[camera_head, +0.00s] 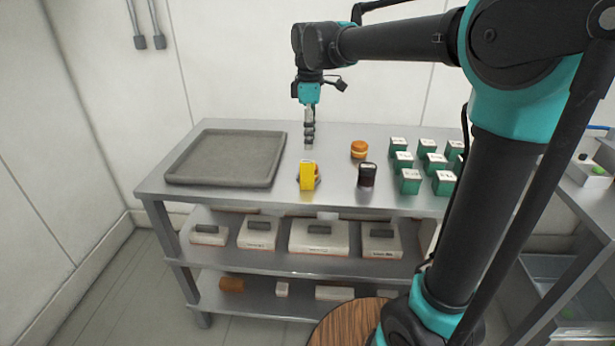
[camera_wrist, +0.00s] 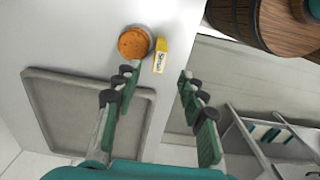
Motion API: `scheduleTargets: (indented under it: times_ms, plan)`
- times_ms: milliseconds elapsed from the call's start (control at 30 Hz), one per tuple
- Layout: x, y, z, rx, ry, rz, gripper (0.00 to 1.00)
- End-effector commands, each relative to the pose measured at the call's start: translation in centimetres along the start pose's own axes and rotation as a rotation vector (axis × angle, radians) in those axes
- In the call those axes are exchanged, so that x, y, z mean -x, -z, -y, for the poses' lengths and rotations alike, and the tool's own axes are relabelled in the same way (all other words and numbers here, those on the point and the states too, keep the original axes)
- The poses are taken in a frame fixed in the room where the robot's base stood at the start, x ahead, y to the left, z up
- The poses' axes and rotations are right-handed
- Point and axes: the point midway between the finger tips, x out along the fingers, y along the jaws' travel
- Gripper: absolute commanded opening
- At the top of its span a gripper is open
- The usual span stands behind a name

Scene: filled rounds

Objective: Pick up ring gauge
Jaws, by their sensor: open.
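I cannot clearly make out a ring gauge. A small round item (camera_head: 317,178) stands partly hidden behind a yellow box (camera_head: 307,176) on the steel table. In the wrist view, a round orange-brown disc (camera_wrist: 133,42) sits close beside the yellow box (camera_wrist: 160,56); it may be the same item. An orange round piece with a pale band (camera_head: 359,149) stands farther right and back. My gripper (camera_head: 309,141) points down above the table, behind the yellow box. It is open and empty in the wrist view (camera_wrist: 157,82), with the disc and box beyond its fingertips.
A grey tray (camera_head: 178,177) lies on the table's left. A dark jar (camera_head: 367,175) and several green boxes (camera_head: 410,182) stand to the right. A wooden barrel (camera_head: 345,325) stands in front of the table.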

Motion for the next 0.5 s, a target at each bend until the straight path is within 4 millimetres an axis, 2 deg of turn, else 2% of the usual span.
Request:
scheduleTargets:
  times_ms: [100,200,500]
  plan:
    - [-2.3,0.0,0.0,0.0,0.0,0.0,0.41]
    - [-3.6,0.1,0.0,0.0,0.0,0.0,0.41]
    - [-5.8,0.3,0.0,0.001,0.0,0.0,0.41]
